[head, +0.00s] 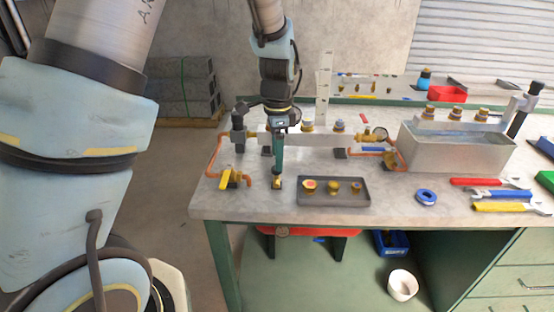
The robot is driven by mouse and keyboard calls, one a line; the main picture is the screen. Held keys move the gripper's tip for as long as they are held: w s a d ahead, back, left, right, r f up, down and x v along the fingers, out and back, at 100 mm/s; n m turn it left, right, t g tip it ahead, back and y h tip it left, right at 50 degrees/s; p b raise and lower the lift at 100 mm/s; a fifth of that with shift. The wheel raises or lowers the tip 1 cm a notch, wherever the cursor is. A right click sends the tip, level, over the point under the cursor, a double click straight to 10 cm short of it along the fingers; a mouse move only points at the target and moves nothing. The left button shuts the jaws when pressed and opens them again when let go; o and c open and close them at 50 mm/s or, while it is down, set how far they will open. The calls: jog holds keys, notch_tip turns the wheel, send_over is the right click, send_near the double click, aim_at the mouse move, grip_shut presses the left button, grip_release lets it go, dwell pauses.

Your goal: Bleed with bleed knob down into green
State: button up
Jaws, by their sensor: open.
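My gripper (277,174) points straight down at the front left of the bench, directly above a small brass-yellow knob-like part (277,184). Its fingers are open; at this size I cannot tell whether they touch or surround that part. A round brass-rimmed gauge (378,134) sits at the right end of the pale horizontal tank or manifold (350,139). Its needle and any green band are too small to read. A yellow-handled valve (230,179) on copper pipe stands left of my gripper. No knob is clearly marked as the bleed knob.
A dark tray (334,198) with several brass fittings lies right of my gripper. Behind it, brass fittings top the manifold. A metal tank (456,152), blue tape roll (426,197) and wrenches (510,207) occupy the right side. The bench front edge (300,220) is close.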

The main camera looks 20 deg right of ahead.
jog(key=shift+w+f, duration=0.1)
jog(key=shift+f, duration=1.45)
grip_shut()
